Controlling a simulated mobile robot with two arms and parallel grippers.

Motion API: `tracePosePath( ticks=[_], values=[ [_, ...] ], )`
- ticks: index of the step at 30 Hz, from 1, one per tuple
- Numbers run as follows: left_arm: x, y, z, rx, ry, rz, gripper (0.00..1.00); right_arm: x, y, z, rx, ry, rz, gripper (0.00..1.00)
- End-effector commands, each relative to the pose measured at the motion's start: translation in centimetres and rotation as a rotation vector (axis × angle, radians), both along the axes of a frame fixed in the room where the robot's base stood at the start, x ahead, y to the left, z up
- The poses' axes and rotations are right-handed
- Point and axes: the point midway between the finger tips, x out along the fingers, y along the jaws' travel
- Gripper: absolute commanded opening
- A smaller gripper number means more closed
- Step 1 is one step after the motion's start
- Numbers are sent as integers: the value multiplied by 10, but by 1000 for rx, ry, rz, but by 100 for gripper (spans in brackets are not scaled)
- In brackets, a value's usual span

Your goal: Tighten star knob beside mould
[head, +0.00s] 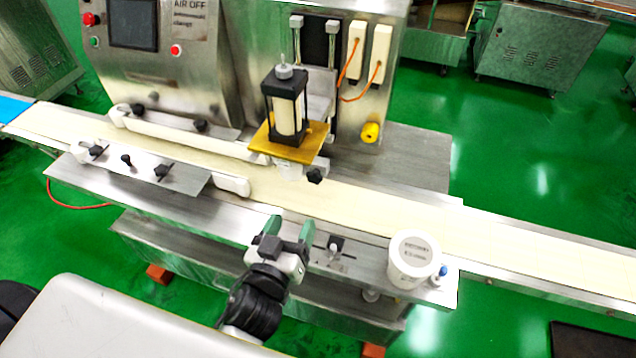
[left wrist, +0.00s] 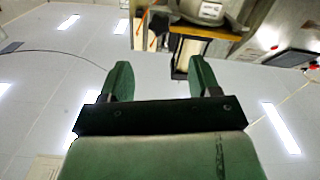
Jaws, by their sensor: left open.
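The black star knob (head: 315,176) sits just right of the clear mould (head: 288,170), under the brass-coloured plate (head: 289,138) of the stamping unit. My left gripper (head: 289,227) is over the machine's front ledge, in front of and below the knob, apart from it. Its two green fingers are spread with nothing between them. In the left wrist view the open fingers (left wrist: 152,82) point up toward the underside of the unit, with the ceiling behind. My right gripper is not in view.
The cream conveyor belt (head: 400,213) runs between my gripper and the unit. A white labelled tub (head: 412,262) stands on the ledge to the right. A bracket with black knobs (head: 126,161) is at left. A yellow knob (head: 370,132) is behind right.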

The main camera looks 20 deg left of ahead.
Motion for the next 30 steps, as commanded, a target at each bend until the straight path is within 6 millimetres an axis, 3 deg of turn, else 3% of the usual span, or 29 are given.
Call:
tracePosePath(
  ticks=[5,18,24,30],
  values=[
    [15,0,6,1,-10,1,62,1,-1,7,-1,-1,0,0],
    [91,-3,5,1,-7,1,62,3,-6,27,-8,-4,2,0],
    [106,-3,3,0,-6,1,62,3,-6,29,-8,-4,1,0],
    [107,-3,2,0,-5,1,62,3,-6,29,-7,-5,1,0]
  ],
)
